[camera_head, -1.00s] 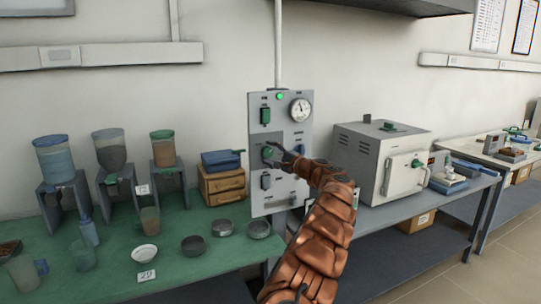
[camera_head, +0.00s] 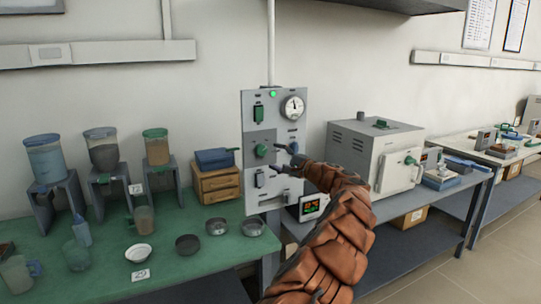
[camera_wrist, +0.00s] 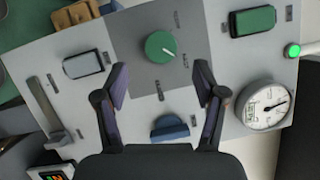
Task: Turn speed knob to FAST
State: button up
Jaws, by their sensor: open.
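A green round knob (camera_head: 261,150) sits on a darker grey patch of the upright control panel (camera_head: 275,110). In the wrist view the knob (camera_wrist: 160,47) shows a white pointer line slanting to the lower right; the small labels around it are unreadable. My gripper (camera_head: 278,158) is open, just right of the knob and apart from it in the head view. In the wrist view its two fingers (camera_wrist: 161,85) are spread wide with nothing between them, and the knob shows beyond the tips.
The panel also carries a green switch (camera_wrist: 253,20), a grey switch (camera_wrist: 83,63), a blue knob (camera_wrist: 170,128), a dial gauge (camera_wrist: 263,105) and a lit green lamp (camera_wrist: 292,51). A furnace (camera_head: 375,155) stands right; a green table (camera_head: 190,265) with dispensers and bowls stands left.

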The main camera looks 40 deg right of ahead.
jog(key=shift+s+d+f, duration=0.1)
jog(key=shift+s, duration=1.3)
jog(key=shift+s+d+f, duration=0.1)
jog(key=shift+s, duration=1.3)
